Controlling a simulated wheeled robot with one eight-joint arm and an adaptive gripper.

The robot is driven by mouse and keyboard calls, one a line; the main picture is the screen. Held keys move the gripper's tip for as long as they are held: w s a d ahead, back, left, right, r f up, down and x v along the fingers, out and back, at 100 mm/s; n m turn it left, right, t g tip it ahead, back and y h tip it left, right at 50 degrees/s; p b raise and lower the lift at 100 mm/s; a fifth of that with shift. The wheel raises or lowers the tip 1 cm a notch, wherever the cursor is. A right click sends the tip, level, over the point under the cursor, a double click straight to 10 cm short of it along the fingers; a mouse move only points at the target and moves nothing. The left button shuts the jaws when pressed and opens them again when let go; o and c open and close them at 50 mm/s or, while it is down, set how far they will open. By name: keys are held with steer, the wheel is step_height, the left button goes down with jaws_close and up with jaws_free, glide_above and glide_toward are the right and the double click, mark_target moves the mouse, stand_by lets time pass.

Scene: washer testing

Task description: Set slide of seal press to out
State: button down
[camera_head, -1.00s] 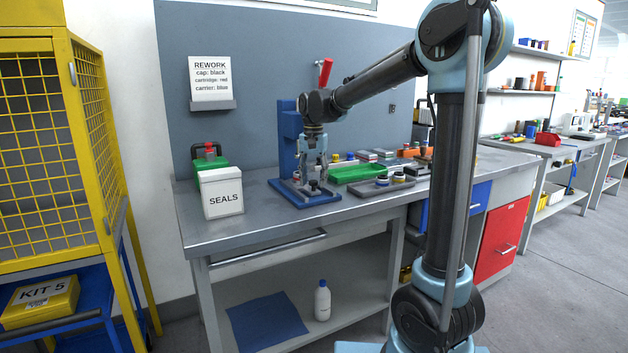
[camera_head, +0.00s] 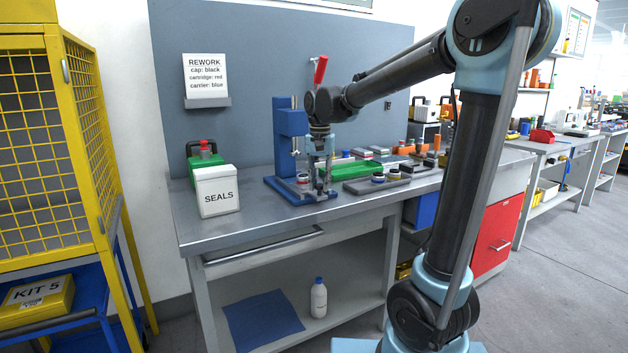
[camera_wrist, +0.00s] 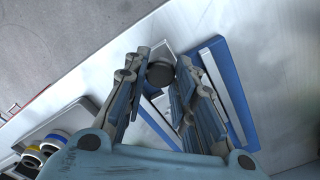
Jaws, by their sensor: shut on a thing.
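The seal press is blue, with an upright column (camera_head: 286,140), a red-handled lever (camera_head: 320,70) and a flat blue base (camera_head: 285,190) on the bench. The base also shows in the wrist view (camera_wrist: 232,90). My gripper (camera_head: 321,190) points down over the base's front right part. In the wrist view my gripper (camera_wrist: 160,82) is shut on a dark round knob (camera_wrist: 160,73), seemingly the slide's. A small red and white round part (camera_head: 303,178) sits behind the fingers, under the press head. The fingers hide most of the slide, so its exact position is unclear.
A white SEALS box (camera_head: 218,192) stands left of the press. A green tray (camera_head: 356,168) and a grey tray with round parts (camera_head: 375,184) lie close on the right. The bench front (camera_head: 250,233) is clear.

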steer(key=shift+s+d, duration=0.45)
steer(key=shift+s, duration=0.2)
steer(key=shift+s+d, duration=0.45)
steer(key=shift+s, duration=0.2)
steer(key=c, duration=1.3)
jaws_free()
steer(key=shift+s+d, duration=0.1)
steer(key=shift+r, duration=0.2)
step_height(320, 180, up, 12)
steer(key=shift+f, duration=0.25)
